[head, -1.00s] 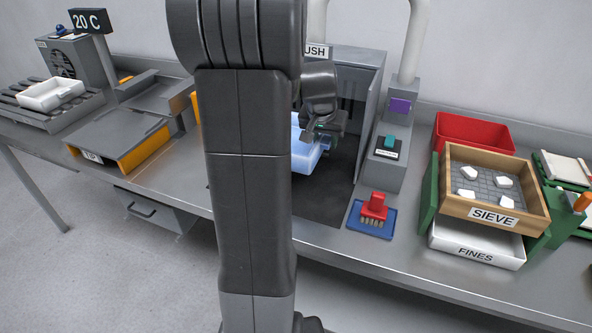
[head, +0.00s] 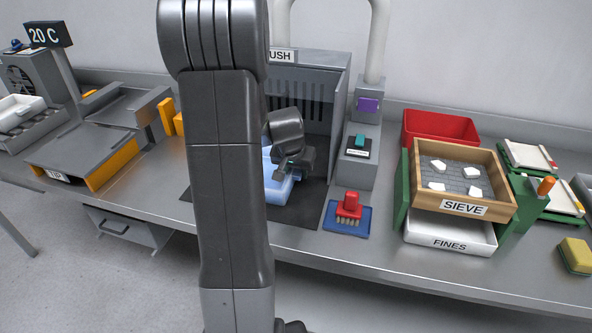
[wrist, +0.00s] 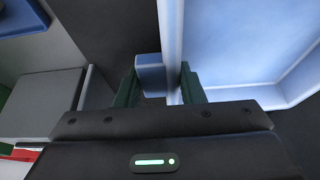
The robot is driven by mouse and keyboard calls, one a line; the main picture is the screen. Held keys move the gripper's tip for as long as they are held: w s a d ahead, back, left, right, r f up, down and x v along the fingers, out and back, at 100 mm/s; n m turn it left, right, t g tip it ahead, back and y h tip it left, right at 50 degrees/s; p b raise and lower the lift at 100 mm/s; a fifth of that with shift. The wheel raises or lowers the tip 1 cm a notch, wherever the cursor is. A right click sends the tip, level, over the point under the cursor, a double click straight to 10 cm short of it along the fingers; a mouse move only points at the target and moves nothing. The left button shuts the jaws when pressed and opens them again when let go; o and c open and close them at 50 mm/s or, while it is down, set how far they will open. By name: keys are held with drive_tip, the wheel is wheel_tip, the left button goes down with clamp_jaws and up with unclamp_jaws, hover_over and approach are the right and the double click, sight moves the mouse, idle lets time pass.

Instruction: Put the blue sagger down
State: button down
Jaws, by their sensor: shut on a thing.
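The light blue sagger (head: 279,188) is in front of the grey hood, over the dark mat (head: 304,210), partly hidden behind my arm. In the wrist view the sagger (wrist: 238,45) fills the upper right, with its raised wall and hollow inside showing. My gripper (head: 287,174) is at its near right side. In the wrist view the two dark green fingers (wrist: 158,88) are shut on a small blue lug at the sagger's side. I cannot tell whether the sagger's base touches the mat.
The grey hood (head: 338,110) stands behind. A red brush on a blue pad (head: 347,215) and the control post (head: 358,160) are to the right. Further right are the sieve (head: 462,185) and red bin (head: 440,128). Bare mat shows in front of the sagger.

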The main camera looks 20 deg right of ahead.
drive_tip(key=c, duration=0.9)
unclamp_jaws()
drive_tip(key=shift+f, duration=0.1)
drive_tip(key=shift+c, duration=0.2)
drive_tip(key=v, duration=1.2)
drive_tip(key=x, duration=1.2)
drive_tip(key=shift+r, duration=1.05)
